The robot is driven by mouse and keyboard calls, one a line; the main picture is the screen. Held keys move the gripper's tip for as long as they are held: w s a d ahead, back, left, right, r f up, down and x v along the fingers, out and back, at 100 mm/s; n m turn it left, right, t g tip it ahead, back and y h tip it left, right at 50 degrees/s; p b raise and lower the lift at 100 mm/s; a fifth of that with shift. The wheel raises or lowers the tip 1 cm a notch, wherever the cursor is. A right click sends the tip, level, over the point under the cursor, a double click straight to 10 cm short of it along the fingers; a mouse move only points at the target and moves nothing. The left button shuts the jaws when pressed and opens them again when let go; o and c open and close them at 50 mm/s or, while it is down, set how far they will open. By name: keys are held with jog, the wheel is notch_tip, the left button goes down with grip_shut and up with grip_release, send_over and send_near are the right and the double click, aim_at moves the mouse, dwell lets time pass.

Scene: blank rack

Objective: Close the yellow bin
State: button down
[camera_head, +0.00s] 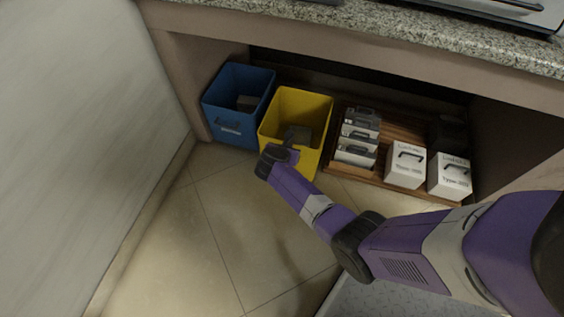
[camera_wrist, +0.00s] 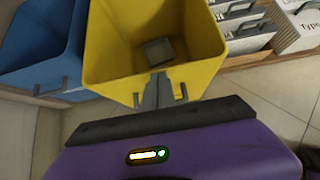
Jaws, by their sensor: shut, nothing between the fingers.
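The yellow bin (camera_head: 308,164) stands upright under the counter, to the right of the blue bin. Its top is open, with no lid visible over it. In the wrist view the yellow bin (camera_wrist: 112,45) fills the upper middle, and a grey block (camera_wrist: 158,51) lies inside. My gripper (camera_wrist: 158,82) is shut and empty, its fingers at the bin's near rim, between the two visible ends of a dark front handle (camera_wrist: 181,92). I cannot tell whether the fingers touch the handle or rim. In the head view my wrist covers part of the bin's front.
The blue bin (camera_head: 228,128) stands left of the yellow one, set a little farther back. A wooden pallet (camera_head: 342,171) with several white and grey boxes is to the right. The granite counter (camera_head: 390,35) overhangs above. The tiled floor (camera_head: 235,215) in front is clear.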

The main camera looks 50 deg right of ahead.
jog(key=w+d+b, duration=0.1)
jog(key=w+d, duration=0.2)
jog(key=d, duration=0.5)
jog(key=shift+d, duration=0.3)
jog(key=shift+w+d+r, duration=0.1)
jog(key=shift+d+r, duration=0.05)
jog(key=s+a+r+p, duration=0.4)
jog(key=a+r+p, duration=0.2)
jog(key=a, duration=0.5)
jog(key=shift+a+r+p, duration=0.2)
jog(key=shift+a+p, duration=0.15)
jog(key=shift+p, duration=0.45)
jog(key=shift+s, duration=0.1)
